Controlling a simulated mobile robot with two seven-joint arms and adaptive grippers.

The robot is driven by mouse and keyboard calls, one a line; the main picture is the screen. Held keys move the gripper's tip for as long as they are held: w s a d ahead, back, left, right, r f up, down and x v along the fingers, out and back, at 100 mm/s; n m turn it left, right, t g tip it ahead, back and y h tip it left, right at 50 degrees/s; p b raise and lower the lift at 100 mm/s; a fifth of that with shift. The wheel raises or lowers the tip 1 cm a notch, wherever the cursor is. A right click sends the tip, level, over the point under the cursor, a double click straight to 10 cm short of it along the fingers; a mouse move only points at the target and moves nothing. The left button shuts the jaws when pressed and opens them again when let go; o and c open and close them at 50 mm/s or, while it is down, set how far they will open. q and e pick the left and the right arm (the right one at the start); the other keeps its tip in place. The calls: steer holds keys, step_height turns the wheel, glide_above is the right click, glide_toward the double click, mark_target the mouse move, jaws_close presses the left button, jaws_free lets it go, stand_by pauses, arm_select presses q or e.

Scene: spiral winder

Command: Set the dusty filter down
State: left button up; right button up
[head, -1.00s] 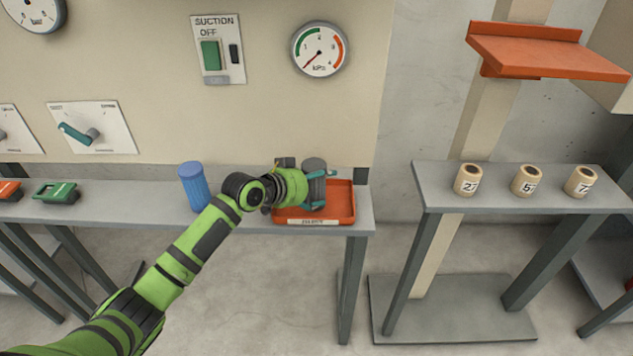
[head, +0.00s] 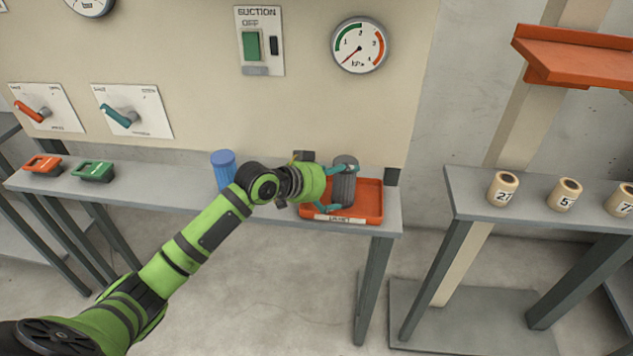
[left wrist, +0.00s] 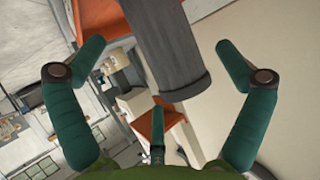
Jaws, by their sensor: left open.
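The dusty filter (head: 345,186), a dark grey cylinder, stands in the orange tray (head: 371,206) at the right end of the grey bench. The tray's front label is too small to read surely. My left gripper (head: 334,187) reaches in from the left at the filter, its teal fingers open on either side of it. In the left wrist view the filter (left wrist: 168,55) shows between the spread fingers of my left gripper (left wrist: 160,56), with gaps beside it. My right gripper is out of view.
A blue cylinder (head: 223,168) stands on the bench (head: 150,184) just left of my gripper. Green (head: 93,171) and orange (head: 43,165) items lie farther left. A separate stand (head: 535,208) at right holds tan rolls. The panel (head: 300,110) rises behind the bench.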

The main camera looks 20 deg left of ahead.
arm_select(q)
steer(key=b+v, duration=0.1)
steer(key=v, duration=0.7)
